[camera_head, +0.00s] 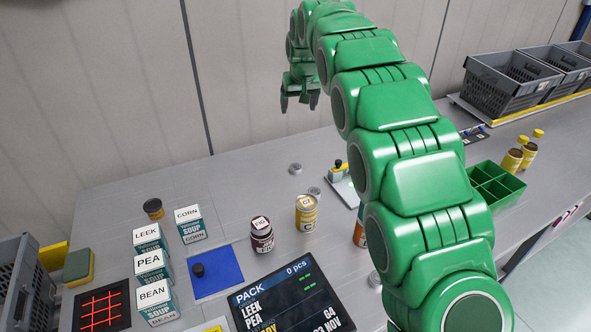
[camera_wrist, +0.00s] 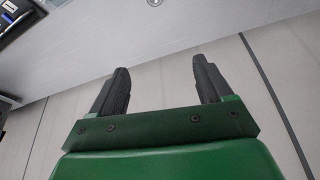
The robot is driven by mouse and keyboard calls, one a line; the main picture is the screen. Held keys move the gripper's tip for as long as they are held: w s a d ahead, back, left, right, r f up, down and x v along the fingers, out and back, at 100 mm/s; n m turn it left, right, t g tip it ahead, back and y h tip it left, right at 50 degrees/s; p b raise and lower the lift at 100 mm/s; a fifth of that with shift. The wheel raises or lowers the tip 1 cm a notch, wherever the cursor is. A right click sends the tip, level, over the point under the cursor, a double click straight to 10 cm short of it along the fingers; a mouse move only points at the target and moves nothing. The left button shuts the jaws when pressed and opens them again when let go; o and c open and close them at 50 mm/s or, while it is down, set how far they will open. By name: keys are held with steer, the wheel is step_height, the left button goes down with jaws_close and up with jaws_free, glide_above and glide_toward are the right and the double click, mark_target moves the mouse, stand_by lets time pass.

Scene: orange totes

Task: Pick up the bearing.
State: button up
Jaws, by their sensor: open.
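A small grey metallic round piece (camera_head: 295,168), which looks like the bearing, lies flat on the grey table near the back. A similar grey piece (camera_head: 314,192) lies just in front of it, and another (camera_head: 375,278) sits partly hidden by my arm. I cannot tell for certain which is the bearing. My gripper (camera_head: 300,104) is raised near the wall, behind and above the pieces, open and empty. In the wrist view my gripper (camera_wrist: 160,82) shows its two dark fingers wide apart; a small round metal piece (camera_wrist: 155,2) is cut off at the top edge.
Soup boxes (camera_head: 151,268), a brown jar (camera_head: 262,235), a yellow can (camera_head: 305,213) and a display (camera_head: 277,299) stand towards the front. A yellow-and-black stamp-like item (camera_head: 338,171) is right of the rear pieces. A green divided tray (camera_head: 494,187) lies right. The back-left table is clear.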

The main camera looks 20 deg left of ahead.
glide_toward(296, 168)
steer(key=shift+x, duration=4.2)
steer(key=shift+c, duration=0.3)
steer(key=c, duration=1.1)
steer(key=shift+r, duration=0.1)
